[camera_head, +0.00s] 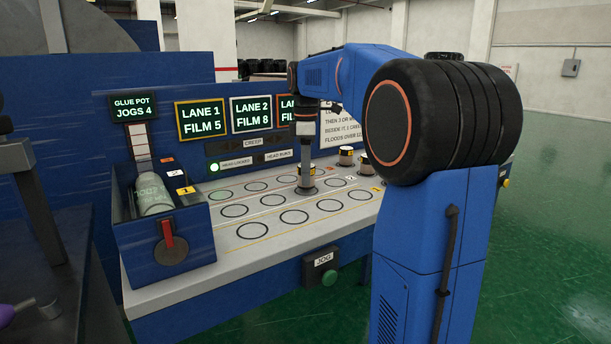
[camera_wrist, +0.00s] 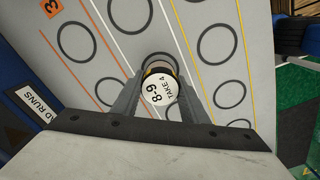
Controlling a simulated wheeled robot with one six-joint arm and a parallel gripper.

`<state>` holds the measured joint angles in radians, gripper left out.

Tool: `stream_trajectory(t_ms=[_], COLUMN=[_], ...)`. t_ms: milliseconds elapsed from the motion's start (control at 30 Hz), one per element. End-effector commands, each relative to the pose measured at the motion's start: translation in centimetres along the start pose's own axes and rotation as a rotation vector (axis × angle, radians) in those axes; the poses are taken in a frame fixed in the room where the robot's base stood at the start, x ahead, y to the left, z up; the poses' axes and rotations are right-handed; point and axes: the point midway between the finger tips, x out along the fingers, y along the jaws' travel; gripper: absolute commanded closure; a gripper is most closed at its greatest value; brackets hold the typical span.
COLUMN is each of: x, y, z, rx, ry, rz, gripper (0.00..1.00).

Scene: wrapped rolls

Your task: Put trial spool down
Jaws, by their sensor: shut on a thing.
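My gripper (camera_head: 306,187) points straight down over the pale bench top, among the printed black circles. In the wrist view the gripper (camera_wrist: 160,88) is shut on a small spool (camera_wrist: 160,90), with a finger on each side. The spool has a white round top marked "8-9" and "TAKE 4" and a dark and yellow side.
Other small spools (camera_head: 346,155) stand at the bench's right rear. A blue box with a clear cylinder (camera_head: 153,193) and red lever stands at the left. Lane signs (camera_head: 202,119) stand behind. A green JOG button (camera_head: 329,278) is on the front. The bench's front circles are clear.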

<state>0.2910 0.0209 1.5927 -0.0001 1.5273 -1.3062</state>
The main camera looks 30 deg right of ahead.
Motion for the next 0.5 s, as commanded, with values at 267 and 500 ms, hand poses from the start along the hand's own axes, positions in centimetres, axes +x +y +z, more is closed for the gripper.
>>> stream_trajectory(t_ms=[267,500], x=[1.18,1.44], y=[-0.02,-0.02], z=[0.00,0.01], rx=[0.000,0.000], ry=[0.000,0.000], rz=[0.000,-0.001], gripper=[0.85,0.53])
